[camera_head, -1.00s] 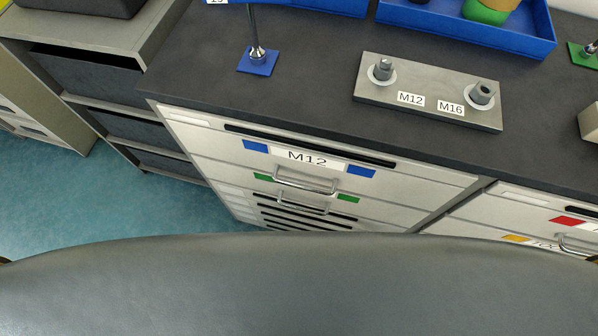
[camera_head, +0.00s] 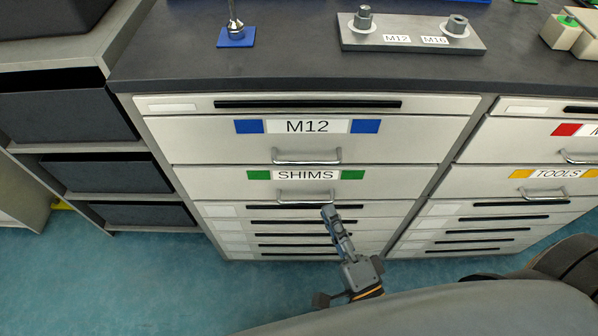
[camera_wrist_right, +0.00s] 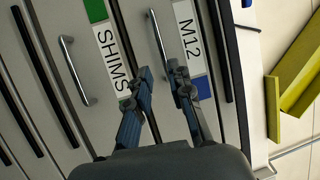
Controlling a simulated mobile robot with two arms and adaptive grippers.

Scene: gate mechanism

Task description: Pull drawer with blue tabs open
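The drawer with blue tabs (camera_head: 390,148), labelled M12, is shut in the cabinet under the dark worktop. Its bar handle (camera_head: 307,157) sits at the lower middle of its front. My right gripper (camera_head: 328,211) appears below that handle in the head view, over the lower drawer fronts. In the right wrist view, the gripper's two fingers (camera_wrist_right: 159,70) are apart with nothing held. The M12 handle (camera_wrist_right: 155,38) lies just beyond the fingertips, and one blue tab (camera_wrist_right: 203,88) shows beside a finger. I see no contact with the handle. My left gripper is not in view.
The SHIMS drawer (camera_head: 220,185) with green tabs is directly below, with its own handle (camera_head: 306,199). Several thin drawers lie lower. The TOOLS drawer (camera_head: 490,186) is to the right. A metal block (camera_head: 412,42) stands on the worktop. Dark bins (camera_head: 65,115) are at left.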

